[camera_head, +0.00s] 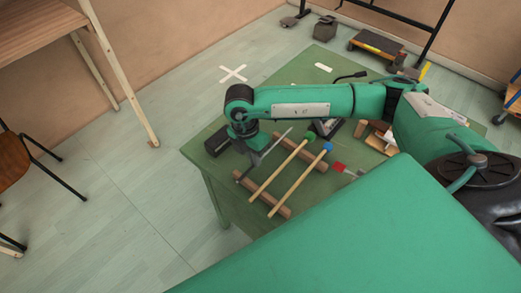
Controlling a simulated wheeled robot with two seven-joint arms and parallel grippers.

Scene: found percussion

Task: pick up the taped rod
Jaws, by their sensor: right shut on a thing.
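A thin grey rod (279,138), the likely taped rod, lies slanted at the left of two wooden mallets on the green table. My right gripper (256,157) comes down from above and is shut on the rod near its middle. The rod's lower end looks dark; the jaws hide part of it, and I cannot tell whether it touches the wooden bars. Beside it lie a green-headed mallet (279,170) and a blue-headed mallet (300,182). My left gripper is not in view.
The mallets rest across two wooden bars, the near one (265,198) plain to see. A dark block (217,142) sits at the table's left edge. A red-ended tool (339,167) lies right of the mallets. Wooden pieces (380,138) lie farther right, under my arm.

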